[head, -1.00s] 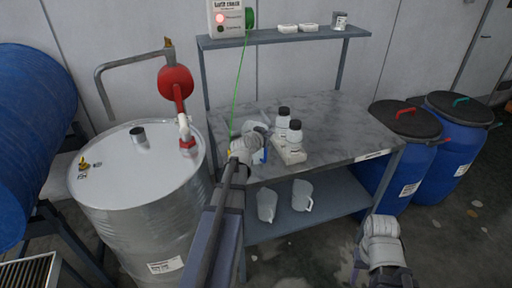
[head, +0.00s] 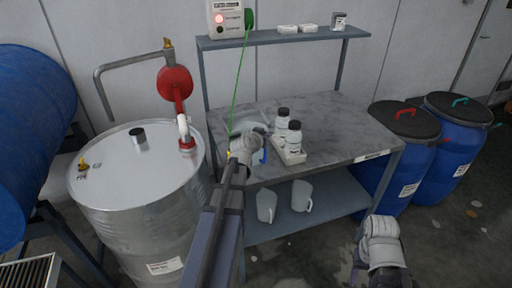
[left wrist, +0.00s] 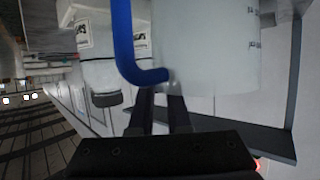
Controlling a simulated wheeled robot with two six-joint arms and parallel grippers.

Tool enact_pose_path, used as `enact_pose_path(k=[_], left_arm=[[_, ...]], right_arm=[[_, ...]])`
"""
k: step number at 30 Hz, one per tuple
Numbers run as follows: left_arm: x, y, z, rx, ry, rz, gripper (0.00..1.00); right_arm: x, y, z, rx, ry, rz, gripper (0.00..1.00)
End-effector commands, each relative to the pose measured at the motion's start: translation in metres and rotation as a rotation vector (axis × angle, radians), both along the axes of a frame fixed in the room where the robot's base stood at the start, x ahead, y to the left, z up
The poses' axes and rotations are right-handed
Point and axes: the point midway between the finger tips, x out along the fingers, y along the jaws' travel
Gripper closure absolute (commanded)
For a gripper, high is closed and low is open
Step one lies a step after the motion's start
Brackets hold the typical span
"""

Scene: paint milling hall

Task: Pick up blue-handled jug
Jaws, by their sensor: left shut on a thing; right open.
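The blue-handled jug (left wrist: 205,50) fills the upper middle of the left wrist view as a pale translucent body with a blue handle (left wrist: 126,40). My left gripper (left wrist: 161,105) is shut on the handle's lower end. Whether the jug touches the tabletop I cannot tell. My right gripper (head: 375,235) is open and empty, low in front of the table; its fingertips are hard to make out.
Two clear jugs (head: 301,195) sit on the lower shelf. A steel drum (head: 140,205) stands left, blue drums (head: 450,145) right. A green cord (head: 236,85) hangs behind.

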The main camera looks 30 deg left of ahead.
Motion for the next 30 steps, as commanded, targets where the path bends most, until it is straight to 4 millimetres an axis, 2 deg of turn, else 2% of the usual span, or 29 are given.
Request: enact_pose_path(k=[6, 11, 17, 27, 30], left_arm=[[0.000, 0.000, 0.001, -0.001, 0.001, -0.001, 1.00], [0.000, 0.000, 0.010, 0.000, 0.000, -0.001, 1.00], [0.000, 0.000, 0.033, 0.000, 0.000, 0.000, 1.00], [0.000, 0.000, 0.086, 0.000, 0.000, 0.000, 1.00], [0.000, 0.000, 0.096, 0.000, 0.000, 0.000, 1.00]], right_arm=[[0.000, 0.000, 0.001, 0.000, 0.000, 0.000, 0.50], [0.000, 0.000, 0.010, 0.000, 0.000, 0.000, 0.50], [0.000, 0.000, 0.033, 0.000, 0.000, 0.000, 0.50], [0.000, 0.000, 0.086, 0.000, 0.000, 0.000, 0.50], [0.000, 0.000, 0.096, 0.000, 0.000, 0.000, 0.50]])
